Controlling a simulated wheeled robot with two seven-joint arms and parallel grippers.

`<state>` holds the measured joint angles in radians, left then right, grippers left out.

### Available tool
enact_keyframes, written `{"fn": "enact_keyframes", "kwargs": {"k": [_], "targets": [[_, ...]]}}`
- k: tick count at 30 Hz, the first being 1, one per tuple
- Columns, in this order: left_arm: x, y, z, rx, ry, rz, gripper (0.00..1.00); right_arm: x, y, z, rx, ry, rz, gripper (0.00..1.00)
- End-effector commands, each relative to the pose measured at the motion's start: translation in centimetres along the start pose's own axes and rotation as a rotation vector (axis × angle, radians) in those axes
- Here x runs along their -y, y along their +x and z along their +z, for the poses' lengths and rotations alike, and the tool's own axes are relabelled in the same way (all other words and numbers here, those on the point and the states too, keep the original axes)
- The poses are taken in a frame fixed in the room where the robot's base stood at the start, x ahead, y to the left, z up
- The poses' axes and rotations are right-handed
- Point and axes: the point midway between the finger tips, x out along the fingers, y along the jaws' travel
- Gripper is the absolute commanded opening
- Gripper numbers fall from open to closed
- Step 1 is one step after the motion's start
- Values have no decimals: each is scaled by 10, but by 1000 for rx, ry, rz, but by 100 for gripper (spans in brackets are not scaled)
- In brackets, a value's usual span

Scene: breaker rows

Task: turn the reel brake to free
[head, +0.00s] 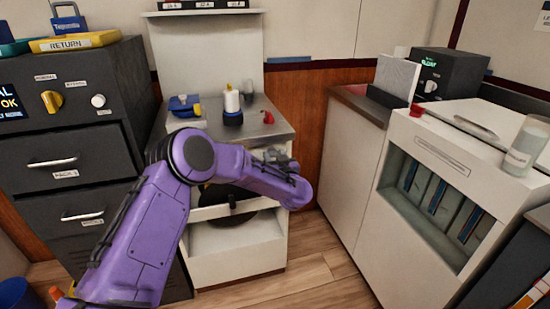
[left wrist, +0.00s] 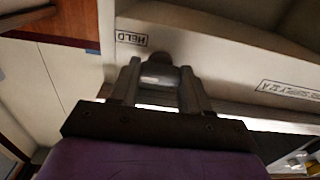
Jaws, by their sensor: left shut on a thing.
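The white cabinet (head: 237,258) in the middle has a dark reel (head: 229,197) in its open bay, partly behind my left arm. My left gripper (head: 283,166) is at the cabinet's right front. In the left wrist view, my left gripper (left wrist: 157,82) is shut on the reel brake handle (left wrist: 158,73), a dark grey knob with a pale mark. A label that reads HELD (left wrist: 131,38), upside down, is on the white panel beside the handle. In the head view my arm and gripper hide the handle. I cannot tell its exact angle. My right gripper is not in view.
A dark cabinet (head: 75,150) with a yellow knob (head: 52,101) stands at left. A white bottle (head: 231,100) and a blue item (head: 184,105) stand on the middle counter. A white unit (head: 440,160) with a glass jar (head: 525,147) is at right. Floor (head: 315,250) is free between.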

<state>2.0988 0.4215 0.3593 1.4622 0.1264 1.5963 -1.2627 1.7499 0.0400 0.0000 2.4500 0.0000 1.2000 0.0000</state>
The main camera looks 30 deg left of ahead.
Motion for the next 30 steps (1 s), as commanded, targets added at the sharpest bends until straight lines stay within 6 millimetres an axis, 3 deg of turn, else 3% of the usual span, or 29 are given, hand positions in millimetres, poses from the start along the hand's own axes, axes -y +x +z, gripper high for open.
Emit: {"fn": "enact_keyframes", "kwargs": {"k": [11, 30], "targets": [[0, 0, 0, 0, -162, -1, 16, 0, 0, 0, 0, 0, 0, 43], [0, 0, 2, 1, -758, 0, 16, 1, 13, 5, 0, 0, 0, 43]]}}
